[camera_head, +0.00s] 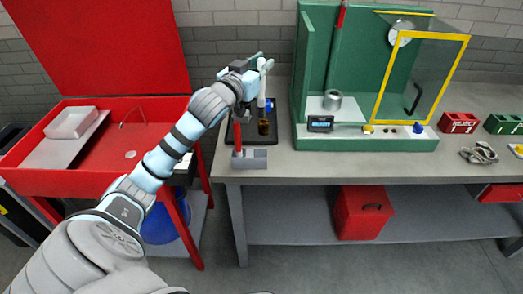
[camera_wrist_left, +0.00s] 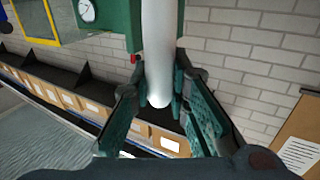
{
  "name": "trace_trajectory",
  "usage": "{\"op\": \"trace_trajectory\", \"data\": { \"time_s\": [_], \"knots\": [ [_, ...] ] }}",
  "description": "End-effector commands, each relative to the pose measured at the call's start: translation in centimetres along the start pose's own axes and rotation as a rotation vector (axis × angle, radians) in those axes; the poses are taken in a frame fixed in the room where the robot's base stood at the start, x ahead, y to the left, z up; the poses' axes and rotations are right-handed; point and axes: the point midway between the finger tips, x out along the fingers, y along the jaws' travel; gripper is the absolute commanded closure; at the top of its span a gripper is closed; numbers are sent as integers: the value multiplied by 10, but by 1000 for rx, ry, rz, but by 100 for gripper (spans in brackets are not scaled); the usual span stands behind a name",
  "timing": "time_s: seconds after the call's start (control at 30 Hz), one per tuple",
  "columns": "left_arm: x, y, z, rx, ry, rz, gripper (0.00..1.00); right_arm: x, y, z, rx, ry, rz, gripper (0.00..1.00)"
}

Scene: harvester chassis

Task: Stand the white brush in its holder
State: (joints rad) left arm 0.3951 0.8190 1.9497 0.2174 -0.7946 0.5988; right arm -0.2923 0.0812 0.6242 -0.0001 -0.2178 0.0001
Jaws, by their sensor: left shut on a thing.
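The white brush (camera_head: 262,88) is upright in my left gripper (camera_head: 258,65), above the dark tray at the back left of the bench. In the left wrist view the smooth white handle (camera_wrist_left: 158,55) runs between the fingers of the left gripper (camera_wrist_left: 160,88), which are shut on it, and its rounded end shows. A grey block (camera_head: 249,158) at the bench's front left edge looks like the holder; a red upright piece (camera_head: 237,136) stands at its left end. The block is nearer the front than the brush and apart from it. My right gripper is not in view.
A dark tray (camera_head: 289,138) holds a small amber bottle (camera_head: 263,127) just below the brush. A green balance stand (camera_head: 365,143) with a yellow-framed window (camera_head: 378,90) stands right of it. A red parts washer (camera_head: 100,180) is at the left.

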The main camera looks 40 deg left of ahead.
Motion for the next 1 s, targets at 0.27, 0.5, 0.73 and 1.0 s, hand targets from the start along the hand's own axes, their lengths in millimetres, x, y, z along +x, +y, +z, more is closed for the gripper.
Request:
{"op": "trace_trajectory", "data": {
  "time_s": [0.27, 0.5, 0.73, 1.0],
  "knots": [
    [0, 0, 102, -1, -8, -1, 100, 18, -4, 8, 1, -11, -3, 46],
    [0, 0, 155, 0, -2, 1, 100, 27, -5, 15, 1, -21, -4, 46],
    [-1, 1, 196, 0, -2, 2, 100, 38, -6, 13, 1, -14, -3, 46],
    [-1, 1, 196, 1, -1, 3, 100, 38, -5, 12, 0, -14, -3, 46]
  ]
}}
